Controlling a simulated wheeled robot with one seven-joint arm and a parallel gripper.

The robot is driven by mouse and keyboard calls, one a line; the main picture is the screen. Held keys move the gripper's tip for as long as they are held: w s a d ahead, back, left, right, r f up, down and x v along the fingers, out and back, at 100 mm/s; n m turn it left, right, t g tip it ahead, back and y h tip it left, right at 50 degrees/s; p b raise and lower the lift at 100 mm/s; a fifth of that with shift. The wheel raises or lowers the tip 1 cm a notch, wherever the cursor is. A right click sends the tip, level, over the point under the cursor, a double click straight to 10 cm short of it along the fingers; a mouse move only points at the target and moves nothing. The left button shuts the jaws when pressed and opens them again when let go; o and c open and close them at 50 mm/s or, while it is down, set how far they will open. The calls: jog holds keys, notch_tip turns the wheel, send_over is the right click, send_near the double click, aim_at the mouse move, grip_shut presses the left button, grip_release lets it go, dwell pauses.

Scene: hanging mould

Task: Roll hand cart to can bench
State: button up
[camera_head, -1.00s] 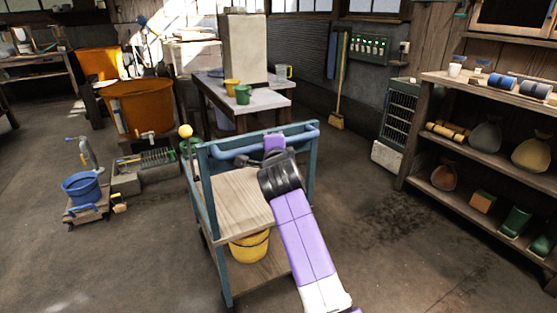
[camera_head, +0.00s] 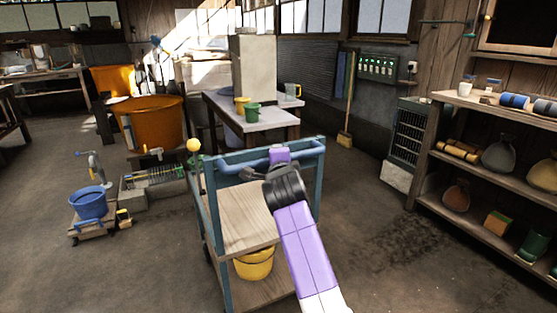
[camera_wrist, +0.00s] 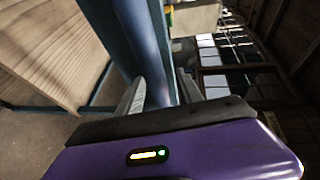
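The hand cart (camera_head: 250,215) has a blue frame, wooden shelves and a blue top handle (camera_head: 240,166). It stands upright in front of me. My gripper (camera_head: 279,155) is at the handle. In the wrist view the fingers of my gripper (camera_wrist: 162,95) lie on both sides of the blue handle bar (camera_wrist: 148,45), apparently closed on it. A wooden bench (camera_head: 265,122) stands beyond the cart, carrying a yellow can (camera_head: 241,104) and a green can (camera_head: 252,112). The cart's far legs and wheels are partly hidden.
A yellow bucket (camera_head: 254,265) sits on the cart's lower shelf. A low blue bucket stand (camera_head: 88,205) and an orange tub (camera_head: 153,122) are left. A loaded shelf (camera_head: 480,170) and a grey heater (camera_head: 405,135) are right. Floor is open on both sides of the cart.

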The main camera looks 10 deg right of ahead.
jog(key=s+r+p, duration=0.1)
jog(key=s, duration=0.6)
jog(key=shift+s+a+r, duration=0.2)
jog(key=shift+s+a, duration=0.1)
jog(key=shift+s, duration=0.05)
